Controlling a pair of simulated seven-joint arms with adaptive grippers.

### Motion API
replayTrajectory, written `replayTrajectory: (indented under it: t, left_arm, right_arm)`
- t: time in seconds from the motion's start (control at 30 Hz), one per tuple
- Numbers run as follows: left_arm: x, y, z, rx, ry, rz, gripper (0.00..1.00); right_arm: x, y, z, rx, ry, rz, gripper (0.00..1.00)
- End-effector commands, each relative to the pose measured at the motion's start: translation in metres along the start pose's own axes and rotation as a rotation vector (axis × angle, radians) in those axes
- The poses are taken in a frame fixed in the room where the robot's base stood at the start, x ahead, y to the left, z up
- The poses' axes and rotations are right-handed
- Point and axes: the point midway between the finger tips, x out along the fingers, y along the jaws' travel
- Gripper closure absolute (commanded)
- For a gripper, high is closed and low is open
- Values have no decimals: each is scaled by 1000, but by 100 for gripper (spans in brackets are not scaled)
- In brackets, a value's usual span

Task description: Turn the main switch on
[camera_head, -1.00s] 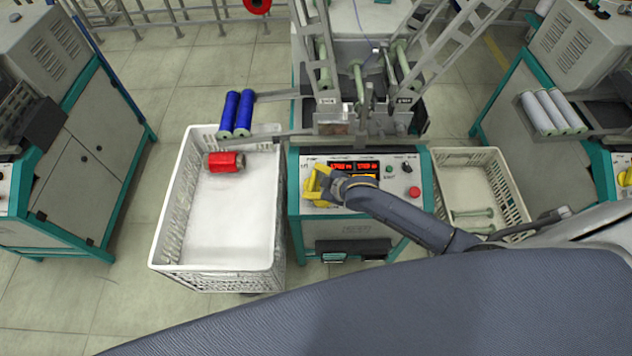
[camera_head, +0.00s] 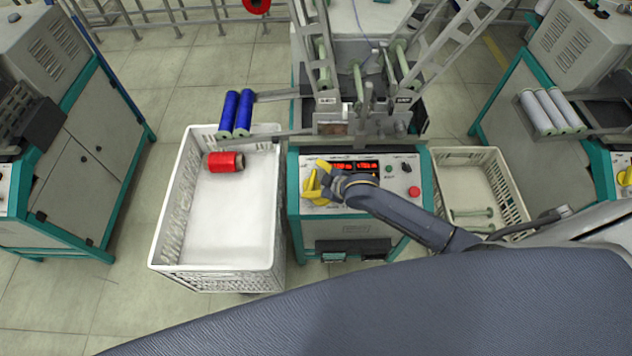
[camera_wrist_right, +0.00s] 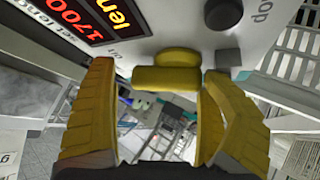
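The grey control panel (camera_head: 399,180) of the middle machine is in the head view, with red displays (camera_head: 368,166) and a red button (camera_head: 414,191). My right gripper (camera_head: 317,183) is at the left part of this panel. In the right wrist view its two yellow fingers (camera_wrist_right: 155,100) stand apart, with a gap between them. A yellow knob with a bar-like handle (camera_wrist_right: 165,77), which looks like the main switch, shows between and just beyond the fingertips. I cannot tell whether a finger touches it. In the head view the fingers and wrist largely cover the switch. My left gripper is not in view.
A white crate (camera_head: 166,232) with a red bobbin (camera_head: 226,162) stands left of the machine. A smaller crate (camera_head: 516,190) with green spindles stands right. Blue bobbins (camera_head: 236,113) are above the left crate.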

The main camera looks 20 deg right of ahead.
Motion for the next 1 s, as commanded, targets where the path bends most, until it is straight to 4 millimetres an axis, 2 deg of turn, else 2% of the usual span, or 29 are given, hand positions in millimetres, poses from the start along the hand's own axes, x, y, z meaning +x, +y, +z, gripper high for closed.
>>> replayTrajectory:
  t: [0.03,0.17,0.57,0.6,0.7,1.0]
  left_arm:
    - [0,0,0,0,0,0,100]
    - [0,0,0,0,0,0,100]
    - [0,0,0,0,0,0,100]
    - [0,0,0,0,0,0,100]
    - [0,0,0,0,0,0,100]
    - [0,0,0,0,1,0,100]
  right_arm:
    - [4,-7,-12,24,22,-10,15]
    - [3,-10,-12,25,23,-15,1]
    - [2,-14,-11,27,23,-21,1]
    - [1,-4,-5,12,11,-7,1]
    - [0,-3,-4,12,10,-7,1]
    - [-16,0,-3,7,8,-4,1]
